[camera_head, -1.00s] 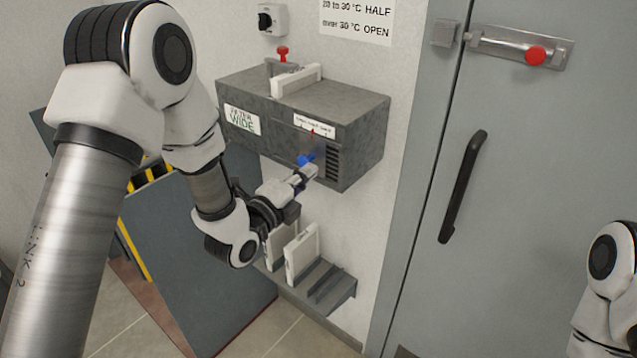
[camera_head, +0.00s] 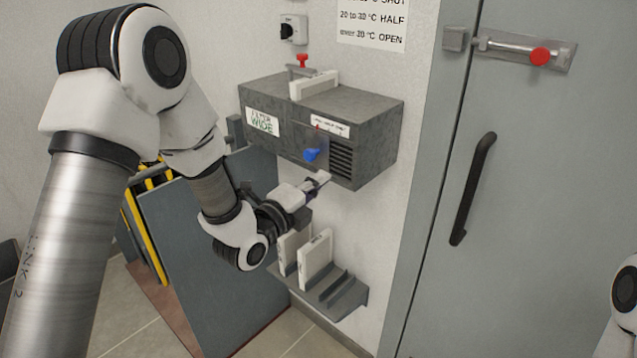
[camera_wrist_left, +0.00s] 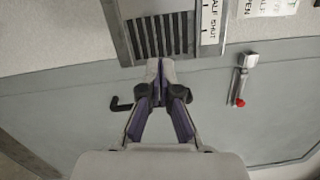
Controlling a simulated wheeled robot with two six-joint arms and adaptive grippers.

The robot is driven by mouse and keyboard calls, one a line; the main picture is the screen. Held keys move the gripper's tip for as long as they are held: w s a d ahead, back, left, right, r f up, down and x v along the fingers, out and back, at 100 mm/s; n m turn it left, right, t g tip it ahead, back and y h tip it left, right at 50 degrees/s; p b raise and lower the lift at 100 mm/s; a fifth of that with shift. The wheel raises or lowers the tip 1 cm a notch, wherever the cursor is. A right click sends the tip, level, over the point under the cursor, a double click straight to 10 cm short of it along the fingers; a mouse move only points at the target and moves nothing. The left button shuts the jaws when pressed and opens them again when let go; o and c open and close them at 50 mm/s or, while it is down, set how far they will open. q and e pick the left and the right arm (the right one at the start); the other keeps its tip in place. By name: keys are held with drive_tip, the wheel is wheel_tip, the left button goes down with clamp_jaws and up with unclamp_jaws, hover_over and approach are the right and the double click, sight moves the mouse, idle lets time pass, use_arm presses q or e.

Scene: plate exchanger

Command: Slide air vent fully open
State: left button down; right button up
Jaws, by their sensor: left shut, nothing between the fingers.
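The air vent is a grey box (camera_head: 290,112) on the wall, with dark louvres (camera_head: 342,162) bare at the right of its front. A blue knob (camera_head: 312,155) sits left of these louvres. A small red pointer (camera_head: 318,127) stands near the left end of the scale label (camera_head: 331,128). My left gripper (camera_head: 322,178) is shut and empty, just below the box and apart from the knob. In the left wrist view, its closed fingertips (camera_wrist_left: 160,68) are by the edge of the louvres (camera_wrist_left: 163,35); the knob is not visible there. My right gripper is out of view.
A white filter (camera_head: 314,84) stands in the box top near a red knob (camera_head: 302,60). Below, a wall rack (camera_head: 345,300) holds white panels (camera_head: 315,258). A grey door (camera_head: 520,220) with a black handle (camera_head: 474,188) is at right. A dark panel (camera_head: 200,250) leans at left.

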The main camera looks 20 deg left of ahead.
use_arm(q)
drive_tip(key=a+b+v, duration=0.1)
drive_tip(key=v, duration=0.6)
drive_tip(key=shift+f, duration=0.3)
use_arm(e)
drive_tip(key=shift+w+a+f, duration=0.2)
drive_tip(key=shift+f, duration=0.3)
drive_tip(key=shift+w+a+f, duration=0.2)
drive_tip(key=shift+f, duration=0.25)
